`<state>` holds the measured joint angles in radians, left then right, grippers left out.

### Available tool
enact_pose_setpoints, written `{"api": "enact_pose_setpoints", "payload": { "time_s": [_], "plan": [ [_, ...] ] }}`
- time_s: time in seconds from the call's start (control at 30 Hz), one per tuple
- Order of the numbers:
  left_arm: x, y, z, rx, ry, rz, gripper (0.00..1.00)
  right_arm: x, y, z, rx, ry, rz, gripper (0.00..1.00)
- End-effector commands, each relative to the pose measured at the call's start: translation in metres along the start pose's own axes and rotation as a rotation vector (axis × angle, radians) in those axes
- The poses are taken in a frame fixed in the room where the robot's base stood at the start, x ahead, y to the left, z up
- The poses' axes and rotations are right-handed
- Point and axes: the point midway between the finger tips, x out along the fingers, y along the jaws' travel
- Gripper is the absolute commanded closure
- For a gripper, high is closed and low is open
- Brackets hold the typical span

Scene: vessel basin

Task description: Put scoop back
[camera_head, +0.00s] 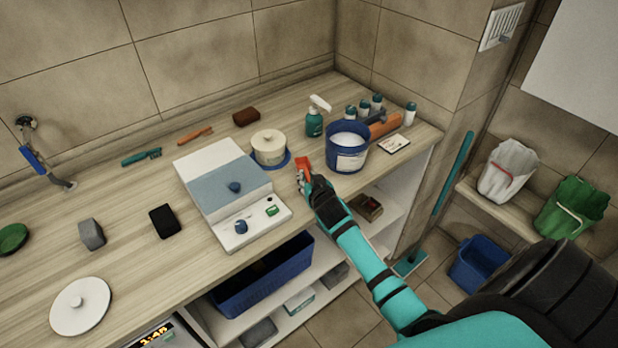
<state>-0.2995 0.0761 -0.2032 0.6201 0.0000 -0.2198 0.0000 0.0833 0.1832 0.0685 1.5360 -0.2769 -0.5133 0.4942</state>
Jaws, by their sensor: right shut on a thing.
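My right gripper (302,182) reaches in from the lower right over the front part of the counter. It is shut on a small orange-red thing (304,165), which looks like the scoop; my gripper hides part of it. The scoop is between the lidded cream pot (269,147) and the blue tub (345,161), which has a pale label and white contents. The scoop appears apart from the tub, to its left. My left gripper is not in view.
A white and blue-grey device (218,175) stands left of my gripper. A spray bottle (314,122), several small bottles and a card (393,144) are near the tub. A white lid (80,306) lies at the front left. Open shelves with a blue bin (262,278) are below.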

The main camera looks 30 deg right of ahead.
Motion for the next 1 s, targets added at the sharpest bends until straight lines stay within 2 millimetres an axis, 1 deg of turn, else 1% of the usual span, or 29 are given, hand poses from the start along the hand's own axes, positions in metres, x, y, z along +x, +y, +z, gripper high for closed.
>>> {"api": "enact_pose_setpoints", "payload": {
  "time_s": [0.13, 0.17, 0.33, 0.57, 0.67, 0.7, 0.77, 0.87, 1.0],
  "plan": [
    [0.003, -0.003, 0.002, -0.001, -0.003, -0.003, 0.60, 0.001, 0.000, 0.004, 0.001, -0.001, 0.000, 1.00],
    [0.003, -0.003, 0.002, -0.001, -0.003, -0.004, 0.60, 0.001, 0.000, 0.004, 0.001, 0.000, 0.000, 0.83],
    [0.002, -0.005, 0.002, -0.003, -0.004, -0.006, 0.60, 0.001, 0.000, 0.003, 0.000, 0.000, 0.000, 0.61],
    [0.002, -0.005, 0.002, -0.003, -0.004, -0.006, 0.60, 0.001, 0.000, 0.003, 0.000, 0.000, 0.000, 0.61],
    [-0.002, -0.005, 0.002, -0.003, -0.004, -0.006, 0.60, -0.001, 0.000, -0.002, 0.000, 0.001, 0.000, 0.61],
    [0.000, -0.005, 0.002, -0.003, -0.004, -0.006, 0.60, -0.004, 0.000, 0.000, 0.000, 0.000, -0.001, 0.61],
    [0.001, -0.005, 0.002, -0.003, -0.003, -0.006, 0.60, -0.010, -0.001, 0.001, 0.001, 0.000, -0.001, 0.61],
    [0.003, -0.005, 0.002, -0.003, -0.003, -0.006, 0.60, -0.028, -0.001, 0.002, 0.002, 0.000, -0.001, 0.61],
    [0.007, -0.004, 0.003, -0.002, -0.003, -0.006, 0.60, -0.059, 0.000, 0.002, 0.001, 0.001, -0.001, 0.61]
  ]
}}
